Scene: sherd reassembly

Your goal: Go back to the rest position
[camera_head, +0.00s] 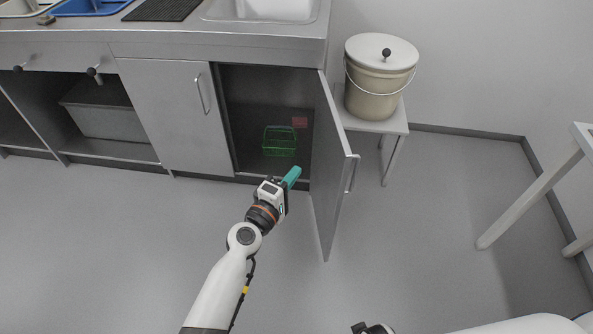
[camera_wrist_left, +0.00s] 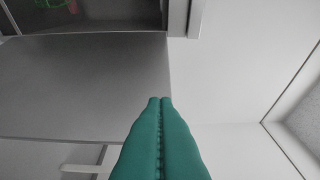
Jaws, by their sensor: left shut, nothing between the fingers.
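My left gripper (camera_head: 292,176) is in front of the open cupboard, just left of its open door (camera_head: 332,165) in the head view. Its teal fingers are shut with nothing between them; they also fill the lower middle of the left wrist view (camera_wrist_left: 160,105). The fingers look apart from the door. My right arm shows only in part at the bottom right of the head view, and its fingers cannot be made out.
A green wire basket (camera_head: 279,141) and a small red item (camera_head: 299,122) are inside the cupboard. A lidded bucket (camera_head: 379,80) stands on a small white table (camera_head: 400,122) to the right. A steel counter (camera_head: 180,40) runs above. The floor (camera_head: 420,240) is clear.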

